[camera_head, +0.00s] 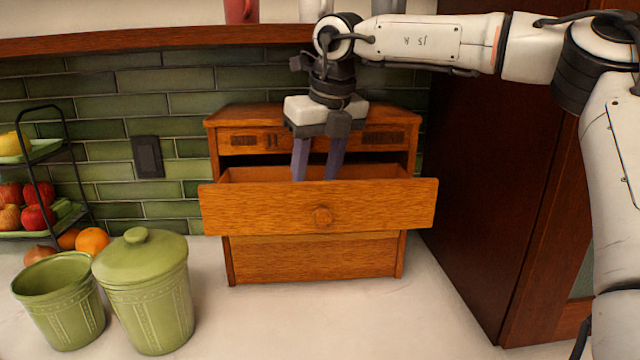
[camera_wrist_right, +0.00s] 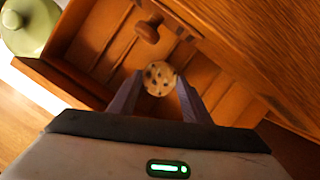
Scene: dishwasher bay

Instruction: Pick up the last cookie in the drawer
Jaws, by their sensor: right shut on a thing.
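A round cookie with dark chips (camera_wrist_right: 159,78) shows in the right wrist view, between the two fingertips of my right gripper (camera_wrist_right: 156,88). The fingers are shut on its sides. In the head view, my right gripper (camera_head: 318,176) points down into the open upper drawer (camera_head: 370,205) of a wooden cabinet. The drawer's front wall hides the fingertips and the cookie there. I cannot tell whether the cookie touches the drawer floor (camera_wrist_right: 105,35). My left gripper is in neither view.
A green lidded jar (camera_head: 145,290) and an open green pot (camera_head: 62,300) stand left of the cabinet. A fruit rack (camera_head: 62,160) is at the far left. A shelf (camera_head: 160,40) runs above, and a dark tall panel (camera_head: 490,180) stands at right.

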